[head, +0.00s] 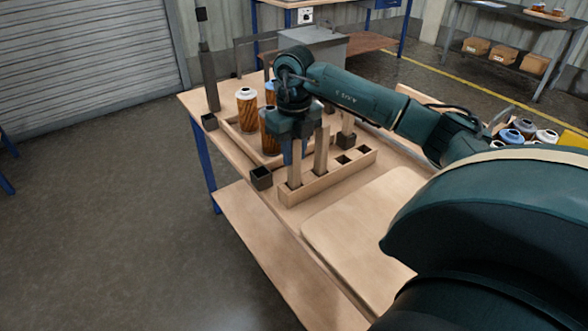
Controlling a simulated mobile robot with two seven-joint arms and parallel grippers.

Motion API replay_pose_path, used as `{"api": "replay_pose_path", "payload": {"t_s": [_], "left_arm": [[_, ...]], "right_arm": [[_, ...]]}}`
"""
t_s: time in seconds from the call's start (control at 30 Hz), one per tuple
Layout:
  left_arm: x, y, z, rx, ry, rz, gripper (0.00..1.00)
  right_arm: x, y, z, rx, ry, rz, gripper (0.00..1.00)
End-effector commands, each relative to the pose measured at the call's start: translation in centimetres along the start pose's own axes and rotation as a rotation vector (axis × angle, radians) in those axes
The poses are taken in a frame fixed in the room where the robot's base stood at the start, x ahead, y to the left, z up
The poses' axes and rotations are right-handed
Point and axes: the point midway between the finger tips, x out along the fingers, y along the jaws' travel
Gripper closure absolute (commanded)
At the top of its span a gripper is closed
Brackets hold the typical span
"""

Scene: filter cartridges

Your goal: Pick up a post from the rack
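The rack (330,181) is a long wooden block with square holes near the table's left edge. A wooden post (295,170) stands upright at its left end. Another post (321,152) stands in it just to the right. Two dark holes at its right end are empty. My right gripper (291,150) points down over the rack's left end, at the upper part of the left-end post. Its fingers overlap that post in the picture, and I cannot tell whether they are closed on it. My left gripper is not in view.
Orange pleated cartridges (247,112) stand in a wooden tray behind the rack. A black square socket (261,178) sits left of the rack, and another post in a black foot (346,140) stands behind it. A pale board (345,228) lies in front. More cartridges (510,135) are at right.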

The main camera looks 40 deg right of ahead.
Motion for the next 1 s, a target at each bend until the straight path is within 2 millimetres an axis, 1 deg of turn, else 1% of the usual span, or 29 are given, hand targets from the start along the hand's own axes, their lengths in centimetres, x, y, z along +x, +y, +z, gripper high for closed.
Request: {"api": "replay_pose_path", "payload": {"t_s": [0.03, 0.27, 0.57, 0.67, 0.77, 1.0], "left_arm": [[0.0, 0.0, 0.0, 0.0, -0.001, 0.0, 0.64], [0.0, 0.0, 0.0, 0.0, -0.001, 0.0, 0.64], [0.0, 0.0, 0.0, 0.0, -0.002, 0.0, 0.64], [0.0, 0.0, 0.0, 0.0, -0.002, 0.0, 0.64], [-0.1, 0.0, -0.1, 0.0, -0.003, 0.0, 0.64], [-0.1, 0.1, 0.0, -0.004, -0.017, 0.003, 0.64]], "right_arm": [[0.0, 0.0, 0.0, 0.0, 0.0, 0.0, 0.81], [0.0, 0.0, 0.0, 0.0, 0.0, 0.0, 1.0], [-0.1, 0.0, 0.0, 0.0, -0.001, 0.0, 1.0], [-0.4, 0.0, 0.1, 0.0, -0.002, 0.001, 1.0], [-1.6, 0.0, 0.1, 0.0, -0.004, 0.0, 1.0], [-6.4, 0.0, 0.1, 0.0, -0.006, 0.001, 1.0]]}}
